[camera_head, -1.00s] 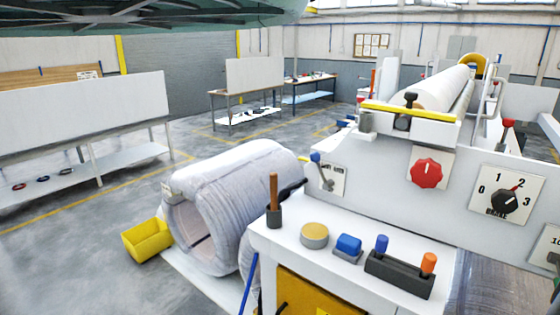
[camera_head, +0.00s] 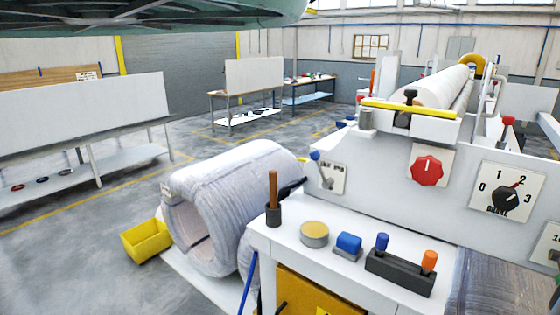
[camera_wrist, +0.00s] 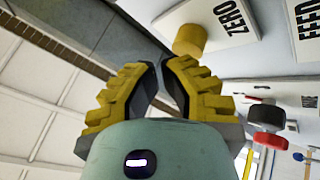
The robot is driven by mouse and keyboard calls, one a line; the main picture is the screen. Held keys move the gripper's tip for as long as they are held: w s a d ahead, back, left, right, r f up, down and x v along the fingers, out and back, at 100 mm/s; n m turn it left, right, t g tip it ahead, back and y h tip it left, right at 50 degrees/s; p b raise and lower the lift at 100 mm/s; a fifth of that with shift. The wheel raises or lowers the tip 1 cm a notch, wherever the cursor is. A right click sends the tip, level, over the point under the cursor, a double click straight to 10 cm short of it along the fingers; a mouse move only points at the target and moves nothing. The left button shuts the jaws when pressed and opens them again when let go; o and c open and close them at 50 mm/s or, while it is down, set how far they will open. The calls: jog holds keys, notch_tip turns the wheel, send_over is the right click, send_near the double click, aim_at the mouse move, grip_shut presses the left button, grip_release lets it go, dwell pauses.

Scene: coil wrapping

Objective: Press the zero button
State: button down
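My gripper (camera_wrist: 158,64) has yellow and black fingers. Its tips are almost together, with a narrow gap, and hold nothing. The tips appear just left of and below the button in the picture; I cannot tell the distance in depth, and no contact is clear. I cannot make out the zero button or my gripper's fingers in the head view.
A FEED plate (camera_wrist: 304,18) and dark and red knobs (camera_wrist: 268,116) lie right of the button. The head view shows a machine panel with a red knob (camera_head: 426,170) and a black dial (camera_head: 505,196), a wrapped coil (camera_head: 235,200) and a yellow bin (camera_head: 147,241).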

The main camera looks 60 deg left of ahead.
jog(key=shift+w+a+b, duration=0.2)
jog(key=shift+w+b, duration=0.25)
jog(key=shift+w, duration=0.1)
dwell(0.5)
dwell(0.4)
jog(key=shift+s+d, duration=0.15)
jog(key=shift+s, duration=0.35)
jog(key=shift+s+d, duration=0.15)
jog(key=shift+s, duration=0.35)
jog(key=shift+p, duration=0.3)
jog(key=shift+s+d+p, duration=0.1)
jog(key=shift+s+d, duration=0.2)
jog(key=shift+s, duration=0.5)
jog(key=shift+s+d+p, duration=0.1)
jog(key=shift+s+d, duration=0.15)
jog(key=shift+s, duration=0.5)
jog(key=shift+s+d+p, duration=0.1)
jog(key=shift+s+d, duration=0.2)
jog(key=shift+s, duration=0.5)
